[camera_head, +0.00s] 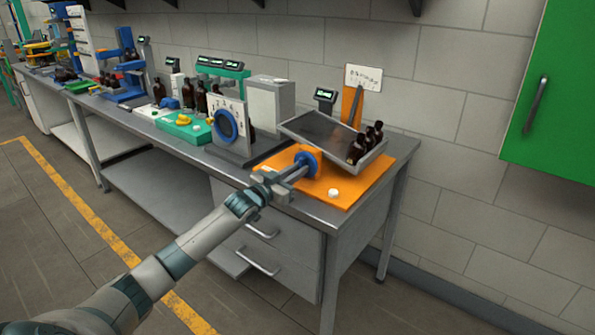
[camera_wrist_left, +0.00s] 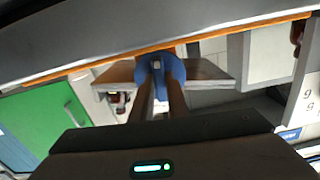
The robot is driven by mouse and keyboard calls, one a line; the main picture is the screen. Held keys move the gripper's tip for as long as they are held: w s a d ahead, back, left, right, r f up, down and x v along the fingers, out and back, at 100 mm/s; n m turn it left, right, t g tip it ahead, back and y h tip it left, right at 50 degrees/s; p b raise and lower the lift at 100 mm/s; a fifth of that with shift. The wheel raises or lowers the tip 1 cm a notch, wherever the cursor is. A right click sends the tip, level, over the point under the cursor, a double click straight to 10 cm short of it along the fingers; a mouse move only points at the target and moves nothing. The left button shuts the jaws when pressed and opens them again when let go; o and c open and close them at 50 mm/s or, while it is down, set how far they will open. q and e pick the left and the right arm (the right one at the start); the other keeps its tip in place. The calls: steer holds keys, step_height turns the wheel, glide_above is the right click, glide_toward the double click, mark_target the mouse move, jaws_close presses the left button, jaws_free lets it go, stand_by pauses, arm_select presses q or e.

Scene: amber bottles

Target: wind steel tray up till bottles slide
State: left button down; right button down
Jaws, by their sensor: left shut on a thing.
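The steel tray (camera_head: 312,128) sits above an orange base (camera_head: 372,190) at the right end of the bench. It looks tilted, its right end lower. Several dark amber bottles (camera_head: 358,150) stand bunched at that right end; some hide others. A blue handwheel (camera_head: 313,160) is at the front of the base. My left gripper (camera_head: 298,170) reaches it from the front and is shut on it. In the left wrist view my fingers (camera_wrist_left: 160,85) meet the blue wheel (camera_wrist_left: 177,72), with the tray (camera_wrist_left: 212,76) behind. My right gripper is not in view.
A white round knob (camera_head: 333,193) is on the orange base's front. A panel with a blue ring (camera_head: 226,124) stands close left of the tray. A small display (camera_head: 325,95) and a sign (camera_head: 363,77) stand behind. A green cabinet (camera_head: 555,100) hangs at right.

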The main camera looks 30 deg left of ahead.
arm_select(q)
steer(key=shift+f, duration=0.1)
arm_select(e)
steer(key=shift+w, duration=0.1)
arm_select(q)
steer(key=c, duration=1.7)
jaws_free()
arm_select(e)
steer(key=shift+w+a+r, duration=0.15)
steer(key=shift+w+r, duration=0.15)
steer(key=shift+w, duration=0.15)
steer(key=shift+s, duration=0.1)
